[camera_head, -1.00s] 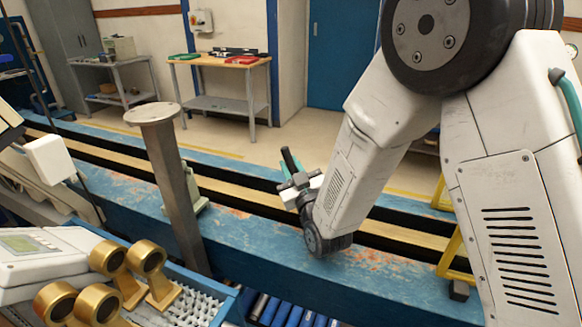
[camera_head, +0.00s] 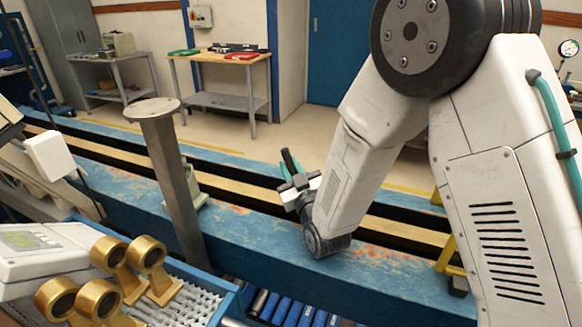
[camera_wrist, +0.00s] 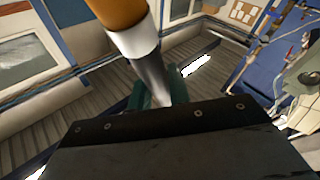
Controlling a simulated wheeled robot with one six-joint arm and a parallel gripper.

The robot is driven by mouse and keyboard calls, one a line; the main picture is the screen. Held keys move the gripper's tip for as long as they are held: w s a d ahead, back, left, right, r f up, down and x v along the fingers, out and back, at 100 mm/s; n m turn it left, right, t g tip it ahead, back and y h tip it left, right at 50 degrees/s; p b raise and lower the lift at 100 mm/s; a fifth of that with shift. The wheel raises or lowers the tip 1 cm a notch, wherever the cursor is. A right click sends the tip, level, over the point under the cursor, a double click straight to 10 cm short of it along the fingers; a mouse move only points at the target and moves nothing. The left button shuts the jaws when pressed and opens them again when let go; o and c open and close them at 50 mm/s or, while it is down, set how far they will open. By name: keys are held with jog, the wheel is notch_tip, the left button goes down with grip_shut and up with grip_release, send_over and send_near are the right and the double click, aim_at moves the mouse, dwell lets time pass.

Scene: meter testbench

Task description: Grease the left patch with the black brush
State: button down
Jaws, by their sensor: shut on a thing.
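My gripper (camera_head: 292,168) is above the blue beam (camera_head: 222,228), near the middle of the head view, with green and dark parts showing. In the wrist view my gripper (camera_wrist: 155,97) is shut on a brush with an orange-brown handle (camera_wrist: 118,10), a silver collar (camera_wrist: 137,42) and a darker grey part below it. The brush tip is hidden or too small to tell. Worn reddish patches show on the beam, one at left (camera_head: 237,210) and one at right (camera_head: 372,252). I cannot tell which, if either, is the left patch. The gripper appears apart from the beam.
A grey post with a round top (camera_head: 165,150) stands left of my gripper. Yellow frames (camera_head: 447,255) stand at right. A workbench (camera_head: 222,62) is behind.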

jog(key=w+a, duration=0.4)
jog(key=a, duration=0.6)
jog(key=shift+a, duration=0.3)
dwell(0.6)
jog(key=shift+s+d, duration=0.7)
jog(key=shift+d, duration=1.1)
jog(key=shift+s+d, duration=0.65)
jog(key=shift+d, duration=1.1)
jog(key=shift+s+d, duration=0.7)
jog(key=shift+d, duration=1.1)
jog(key=shift+s+a, duration=0.2)
jog(key=shift+s, duration=0.05)
jog(key=shift+w+a, duration=1.95)
jog(key=shift+a, duration=3.45)
jog(key=shift+s+d+r, duration=0.1)
jog(key=shift+s+d, duration=0.55)
jog(key=shift+d, duration=1.15)
jog(key=shift+s+d, duration=0.65)
jog(key=shift+d, duration=1.2)
jog(key=shift+s+d+r, duration=0.1)
jog(key=shift+s+d, duration=0.55)
jog(key=shift+d, duration=1.15)
